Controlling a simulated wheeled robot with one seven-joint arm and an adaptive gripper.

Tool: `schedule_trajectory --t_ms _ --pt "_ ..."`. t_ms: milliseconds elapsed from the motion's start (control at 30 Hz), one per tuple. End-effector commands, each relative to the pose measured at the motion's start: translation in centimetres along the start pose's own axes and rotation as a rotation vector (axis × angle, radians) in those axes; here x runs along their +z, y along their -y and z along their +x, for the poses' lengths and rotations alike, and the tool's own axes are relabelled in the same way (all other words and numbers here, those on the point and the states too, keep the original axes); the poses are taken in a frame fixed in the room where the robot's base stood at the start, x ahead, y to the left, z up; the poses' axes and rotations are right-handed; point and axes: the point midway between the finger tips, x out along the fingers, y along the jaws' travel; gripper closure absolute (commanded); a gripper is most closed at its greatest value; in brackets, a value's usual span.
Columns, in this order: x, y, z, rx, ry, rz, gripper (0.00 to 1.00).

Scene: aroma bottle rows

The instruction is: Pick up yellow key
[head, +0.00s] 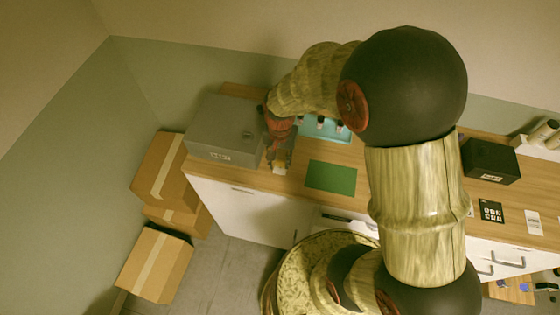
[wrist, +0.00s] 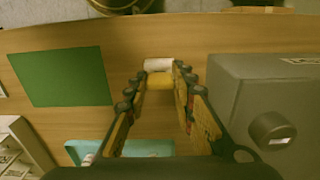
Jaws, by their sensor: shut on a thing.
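The key's full shape is hidden between the fingers. In the head view only a small pale piece (head: 279,168) shows at the fingertips. I cannot tell whether it touches the counter.
The grey box (head: 222,132) with a round knob stands close beside my gripper. A green mat (head: 330,177) lies on the other side. A teal tray (wrist: 120,149) with bottles is behind. A black box (head: 490,161) stands farther right. Cardboard boxes (head: 154,264) are on the floor.

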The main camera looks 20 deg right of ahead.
Motion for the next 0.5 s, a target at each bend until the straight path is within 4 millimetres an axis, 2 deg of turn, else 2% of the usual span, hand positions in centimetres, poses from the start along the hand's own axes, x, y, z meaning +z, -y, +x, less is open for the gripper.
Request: schedule_trajectory --t_ms 267,367,500 --pt "-0.1 0.1 -3.1 -0.002 -0.003 0.0 0.92" --pt "1.1 -0.9 -4.8 -0.002 -0.003 0.0 0.92" --pt "3.1 -2.5 -8.1 -0.005 -0.006 0.0 0.92"
